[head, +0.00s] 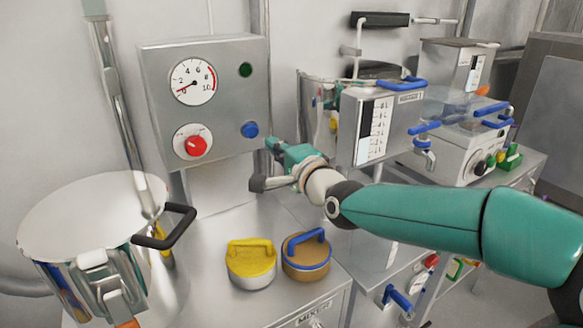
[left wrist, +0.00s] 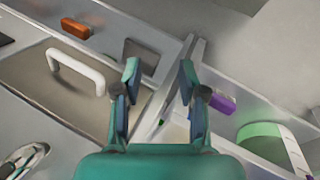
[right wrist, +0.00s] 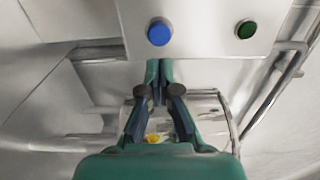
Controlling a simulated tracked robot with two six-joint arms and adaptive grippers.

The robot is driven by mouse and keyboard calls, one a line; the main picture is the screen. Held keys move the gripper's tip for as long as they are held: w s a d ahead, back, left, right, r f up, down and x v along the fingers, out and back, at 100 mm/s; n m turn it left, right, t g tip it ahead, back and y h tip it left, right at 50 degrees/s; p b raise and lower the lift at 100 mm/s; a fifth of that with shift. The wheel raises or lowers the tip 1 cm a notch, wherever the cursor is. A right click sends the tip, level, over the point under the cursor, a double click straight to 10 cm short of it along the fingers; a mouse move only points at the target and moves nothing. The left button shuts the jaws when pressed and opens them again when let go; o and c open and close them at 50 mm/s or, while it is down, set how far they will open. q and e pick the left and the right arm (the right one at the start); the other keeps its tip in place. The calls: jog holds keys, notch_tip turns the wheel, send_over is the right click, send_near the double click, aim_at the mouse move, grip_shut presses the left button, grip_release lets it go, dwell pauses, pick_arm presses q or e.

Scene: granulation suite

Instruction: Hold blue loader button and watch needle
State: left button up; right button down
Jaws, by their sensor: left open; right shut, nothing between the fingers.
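The blue loader button (head: 250,130) sits at the lower right of a grey wall panel (head: 225,85). It also shows in the right wrist view (right wrist: 159,32), just beyond the fingertips. The gauge (head: 193,82) is at the panel's upper left, its red needle pointing to the lower left, near 0. My right gripper (head: 270,146) is shut and empty, a little below and right of the button. A gap appears between its fingertips (right wrist: 159,66) and the button. My left gripper (left wrist: 160,75) is open and empty, out of the head view.
The panel also bears a red knob (head: 196,146) and a dark green button (head: 245,70). A large steel vessel (head: 95,215) stands at left.

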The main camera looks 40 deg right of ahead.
jog(key=s+a, duration=0.1)
jog(key=s, duration=0.5)
jog(key=shift+a+f, duration=0.1)
dwell(0.4)
